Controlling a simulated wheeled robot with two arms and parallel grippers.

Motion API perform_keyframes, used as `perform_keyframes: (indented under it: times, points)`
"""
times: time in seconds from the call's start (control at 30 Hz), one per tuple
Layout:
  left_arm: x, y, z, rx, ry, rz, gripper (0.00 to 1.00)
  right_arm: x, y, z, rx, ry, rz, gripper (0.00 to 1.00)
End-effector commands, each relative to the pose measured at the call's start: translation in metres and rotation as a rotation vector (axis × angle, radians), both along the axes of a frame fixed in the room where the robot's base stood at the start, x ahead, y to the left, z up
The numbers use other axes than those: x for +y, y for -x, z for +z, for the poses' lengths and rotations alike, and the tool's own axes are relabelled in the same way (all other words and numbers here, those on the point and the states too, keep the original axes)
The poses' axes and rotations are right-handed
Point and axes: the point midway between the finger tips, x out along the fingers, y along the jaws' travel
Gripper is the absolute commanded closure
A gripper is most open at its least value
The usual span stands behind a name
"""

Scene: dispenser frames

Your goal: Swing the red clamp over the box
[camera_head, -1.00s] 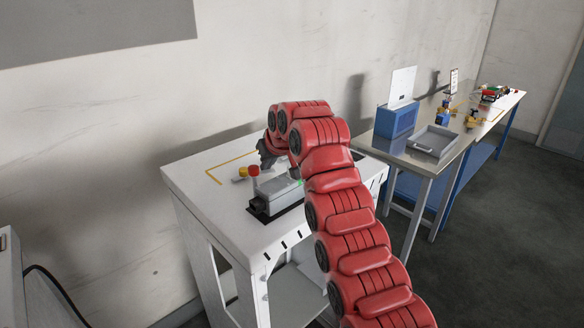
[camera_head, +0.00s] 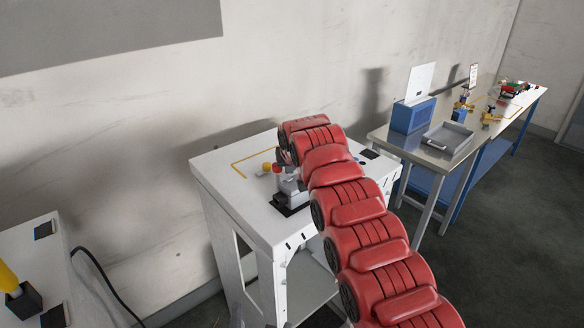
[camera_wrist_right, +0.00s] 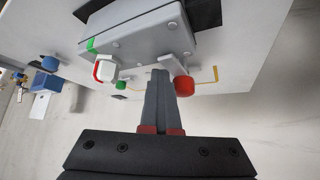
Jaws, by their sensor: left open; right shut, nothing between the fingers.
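The red clamp shows as a red round knob (camera_wrist_right: 184,86) in the wrist view, and a red knob shows in the head view (camera_head: 278,168). It is beside the grey box (camera_wrist_right: 145,32), which stands on the white table (camera_head: 240,205). My right gripper (camera_wrist_right: 162,76) is shut and empty. Its fingertips are close to the box's edge, just left of the red knob in the wrist view; whether they touch it I cannot tell. In the head view my red right arm hides part of the box and most of this gripper. My left gripper is not in view.
A white piece with a red edge (camera_wrist_right: 105,68) is at the box's side. A yellow knob (camera_head: 267,167) stands near the red one. A metal bench (camera_head: 410,150) with a blue box (camera_head: 410,117) and grey tray (camera_head: 449,137) is at right. Another surface (camera_head: 35,265) is at lower left.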

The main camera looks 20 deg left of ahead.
Motion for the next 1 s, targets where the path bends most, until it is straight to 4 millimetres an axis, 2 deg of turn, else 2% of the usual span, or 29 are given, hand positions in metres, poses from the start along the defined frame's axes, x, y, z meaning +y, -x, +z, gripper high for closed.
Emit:
perform_keyframes:
  times: [1.0]
  points:
    - [-0.0001, 0.0000, -0.0007, 0.000, 0.000, 0.000, 0.00, 0.0052, 0.0059, -0.0054, 0.015, 0.004, 0.010, 1.00]
